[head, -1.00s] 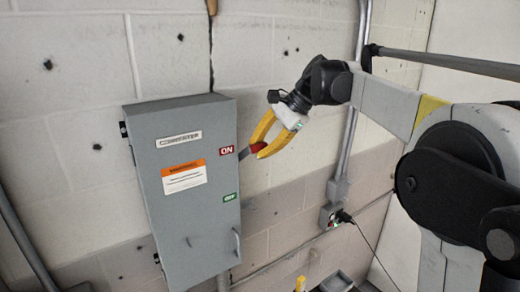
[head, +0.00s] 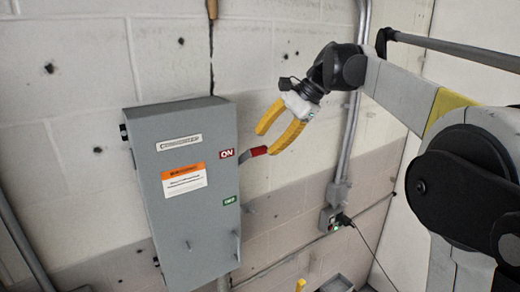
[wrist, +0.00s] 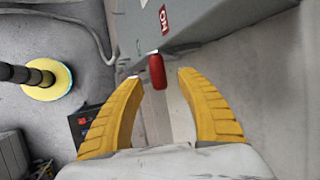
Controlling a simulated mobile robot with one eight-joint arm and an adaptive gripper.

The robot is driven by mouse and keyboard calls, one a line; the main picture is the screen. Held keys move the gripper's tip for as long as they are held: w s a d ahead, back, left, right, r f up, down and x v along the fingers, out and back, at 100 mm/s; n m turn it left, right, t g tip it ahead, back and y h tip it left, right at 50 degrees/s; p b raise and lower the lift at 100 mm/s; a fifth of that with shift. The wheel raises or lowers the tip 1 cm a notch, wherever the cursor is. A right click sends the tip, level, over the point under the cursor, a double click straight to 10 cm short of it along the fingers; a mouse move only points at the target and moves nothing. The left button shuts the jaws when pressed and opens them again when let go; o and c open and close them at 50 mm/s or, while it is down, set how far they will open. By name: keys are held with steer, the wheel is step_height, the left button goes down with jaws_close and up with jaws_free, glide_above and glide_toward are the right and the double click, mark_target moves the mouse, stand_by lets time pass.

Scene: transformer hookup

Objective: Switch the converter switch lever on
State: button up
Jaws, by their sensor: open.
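The grey converter box (head: 184,240) hangs on the wall in the head view, with a red ON label (head: 227,154) above a green OFF label (head: 230,200) at its right edge. The switch lever, with its red handle (head: 258,151), sticks out to the right beside the ON label. My gripper (head: 265,142) is open at upper right of the lever, its lower yellow finger close by the handle's end. In the wrist view the red handle (wrist: 157,72) lies between the spread fingertips of my gripper (wrist: 159,76), apparently touching neither.
A vertical conduit (head: 350,135) runs down the wall to the right, with a small outlet box (head: 330,218) and a plugged cable low on it. A small handle (head: 236,245) juts from the box's lower right edge. The wall between box and conduit is bare.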

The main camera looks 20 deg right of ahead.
steer(key=v, duration=0.7)
steer(key=shift+s+d+r, duration=0.15)
steer(key=shift+d+r, duration=0.05)
steer(key=shift+r, duration=0.1)
steer(key=s+a+f+n+t+h+b, duration=0.1)
steer(key=s+f+n+b, duration=0.3)
steer(key=f, duration=1.9)
steer(key=s+a+f+n+t+h+b, duration=0.1)
steer(key=s+a+f+n+h+b, duration=0.2)
steer(key=s+f+b, duration=1)
steer(key=s+a+f+n+t+h+b, duration=0.1)
steer(key=s+f+n+b, duration=0.5)
steer(key=f+b, duration=1.8)
steer(key=s+a+f+h, duration=0.1)
steer(key=s+f, duration=0.2)
steer(key=f, duration=0.5)
steer(key=shift+a+f, duration=0.15)
steer(key=shift+f, duration=0.15)
